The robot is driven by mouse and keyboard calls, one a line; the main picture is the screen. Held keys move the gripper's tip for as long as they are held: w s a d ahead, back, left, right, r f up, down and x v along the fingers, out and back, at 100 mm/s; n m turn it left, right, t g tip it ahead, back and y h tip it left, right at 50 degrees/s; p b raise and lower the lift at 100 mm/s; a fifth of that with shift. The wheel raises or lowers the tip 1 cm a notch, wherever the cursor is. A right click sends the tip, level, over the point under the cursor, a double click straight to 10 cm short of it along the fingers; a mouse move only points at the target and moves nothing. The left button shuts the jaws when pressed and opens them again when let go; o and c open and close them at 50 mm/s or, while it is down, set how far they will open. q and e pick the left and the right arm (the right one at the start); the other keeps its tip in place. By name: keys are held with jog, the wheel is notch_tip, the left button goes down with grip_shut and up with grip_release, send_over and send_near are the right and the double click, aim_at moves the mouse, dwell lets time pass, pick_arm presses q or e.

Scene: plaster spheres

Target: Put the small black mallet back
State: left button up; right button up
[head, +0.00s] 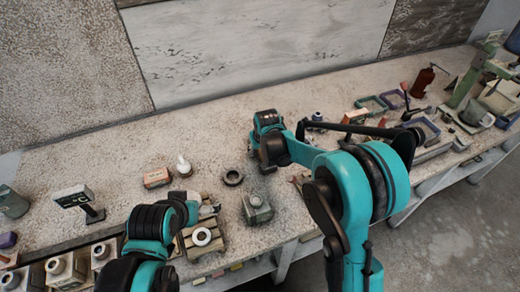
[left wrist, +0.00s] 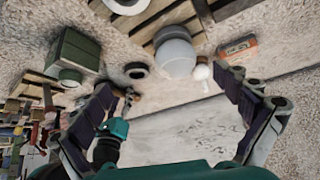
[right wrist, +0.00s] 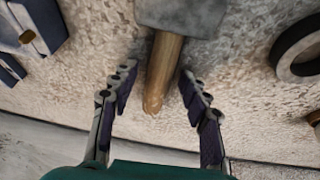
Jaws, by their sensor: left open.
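In the head view my right arm hides the mallet. My left gripper (left wrist: 168,84) is open and empty, above the worktop near a grey round object (left wrist: 175,52).
A dark ring (head: 232,177), a green container (head: 257,208), a white bottle (head: 183,167) and an orange box (head: 157,178) stand around the grippers. Trays and a green machine (head: 468,84) crowd the right. The worktop toward the wall is clear.

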pick_arm(q)
jog(key=shift+r, duration=0.1)
pick_arm(e)
jog(key=shift+r, duration=0.2)
jog(key=s+d+r+p, duration=0.1)
jog(key=s+d+r, duration=0.15)
jog(key=r, duration=0.25)
jog(key=s+d+r+m+p, duration=0.1)
jog(key=s+d+r+p, duration=0.1)
jog(key=s+r, duration=0.25)
jog(key=s+d+r+p, duration=0.1)
jog(key=s+d+r, duration=0.15)
jog(key=r, duration=0.35)
pick_arm(q)
notch_tip(320, 180, up, 4)
pick_arm(e)
jog(key=s+d+m+t, duration=0.1)
jog(key=s+d, duration=0.4)
jog(key=s, duration=0.5)
jog(key=s+d+m+t+h, duration=0.1)
jog(key=s+d+m, duration=0.1)
jog(key=s+d, duration=0.4)
jog(key=s, duration=0.3)
jog(key=shift+s+f+t, duration=0.15)
jog(key=shift+s+t, duration=0.2)
jog(key=shift+t, duration=0.05)
